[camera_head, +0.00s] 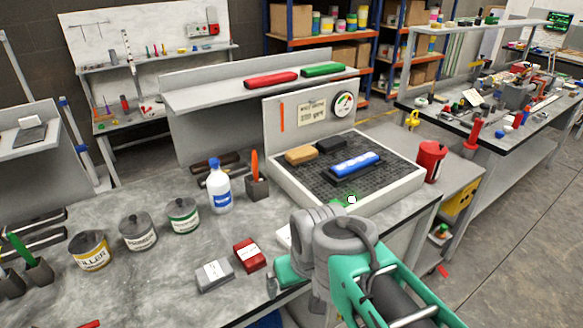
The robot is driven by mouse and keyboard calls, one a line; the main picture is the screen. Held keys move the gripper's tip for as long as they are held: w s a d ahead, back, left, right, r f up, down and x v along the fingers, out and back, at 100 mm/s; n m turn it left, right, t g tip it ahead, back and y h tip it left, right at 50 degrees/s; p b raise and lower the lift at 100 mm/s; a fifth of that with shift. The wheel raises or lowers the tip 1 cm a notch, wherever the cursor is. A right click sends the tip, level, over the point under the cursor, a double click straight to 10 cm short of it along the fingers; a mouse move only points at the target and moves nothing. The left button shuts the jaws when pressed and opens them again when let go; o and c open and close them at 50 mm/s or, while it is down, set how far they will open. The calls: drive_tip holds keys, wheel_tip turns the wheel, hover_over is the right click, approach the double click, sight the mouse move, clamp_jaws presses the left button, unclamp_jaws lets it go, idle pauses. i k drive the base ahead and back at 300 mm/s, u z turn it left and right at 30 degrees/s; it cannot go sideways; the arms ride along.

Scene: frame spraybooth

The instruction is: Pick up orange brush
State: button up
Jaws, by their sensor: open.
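An orange brush (254,165) stands upright in a small dark square holder (257,189) on the grey bench, right of the white bottle. Only its orange upper part shows; its lower end is hidden in the holder. My arm enters from the bottom right, in front of the bench and to the right of the brush. The jaws of my gripper cannot be made out, and nothing of mine is seen touching the brush. A separate thin orange strip is on the upright panel behind the tray.
A white bottle with a blue label (219,187) stands close left of the holder. Several tins (138,232) are farther left. A grey box (215,275) and a red box (249,254) lie in front. A black-grid tray (405,184) with blocks is at right.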

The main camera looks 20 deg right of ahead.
sight(255, 166)
drive_tip(key=u, duration=2.4)
drive_tip(key=k, duration=1.05)
drive_tip(key=z, duration=1.55)
drive_tip(key=i, duration=1)
drive_tip(key=u, duration=0.05)
